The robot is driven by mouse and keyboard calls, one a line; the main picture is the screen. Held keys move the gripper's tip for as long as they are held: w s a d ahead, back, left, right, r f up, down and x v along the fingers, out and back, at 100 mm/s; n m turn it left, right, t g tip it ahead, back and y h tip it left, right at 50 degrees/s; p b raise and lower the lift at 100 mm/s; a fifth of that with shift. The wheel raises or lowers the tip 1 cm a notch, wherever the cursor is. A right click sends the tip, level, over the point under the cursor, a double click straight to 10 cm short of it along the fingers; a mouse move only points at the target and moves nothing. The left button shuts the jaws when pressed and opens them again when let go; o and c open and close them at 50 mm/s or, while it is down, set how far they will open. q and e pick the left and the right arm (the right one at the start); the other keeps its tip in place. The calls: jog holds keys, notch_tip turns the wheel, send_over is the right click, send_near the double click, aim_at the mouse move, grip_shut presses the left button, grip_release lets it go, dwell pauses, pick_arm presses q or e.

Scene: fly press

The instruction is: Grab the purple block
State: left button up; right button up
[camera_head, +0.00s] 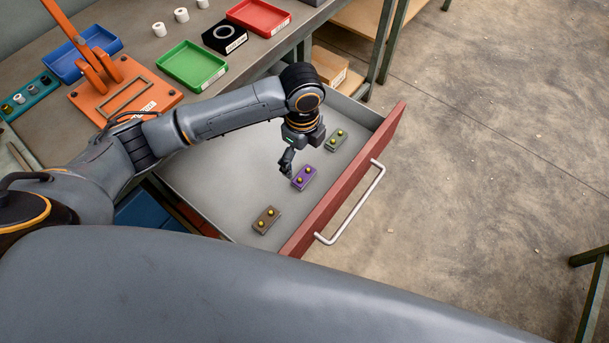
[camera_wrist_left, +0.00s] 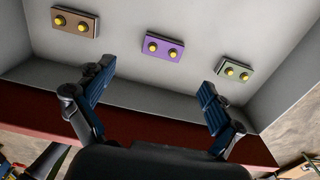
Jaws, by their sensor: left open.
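The purple block (camera_head: 304,178) with two yellow knobs lies on the floor of the open drawer (camera_head: 225,190), between a brown block (camera_head: 266,220) and a green block (camera_head: 336,140). My left gripper (camera_head: 287,165) is over the drawer, just beside the purple block in the head view. In the left wrist view the purple block (camera_wrist_left: 163,47) lies beyond and between the two spread fingers (camera_wrist_left: 157,80), with a gap all round. The fingers are open and empty. My right gripper is not in view.
The drawer's red front (camera_head: 350,180) with a metal handle (camera_head: 352,205) stands to the right. The bench above holds an orange press (camera_head: 125,90), a green tray (camera_head: 192,66), a red tray (camera_head: 259,17) and a blue tray (camera_head: 85,50).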

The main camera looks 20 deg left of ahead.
aim_at(304, 175)
pick_arm(q)
jog(key=f, duration=0.9)
jog(key=shift+w+d+f, duration=0.1)
jog(key=shift+w+f, duration=0.05)
jog(key=shift+w, duration=0.1)
jog(key=shift+c, duration=0.3)
jog(key=c, duration=1.2)
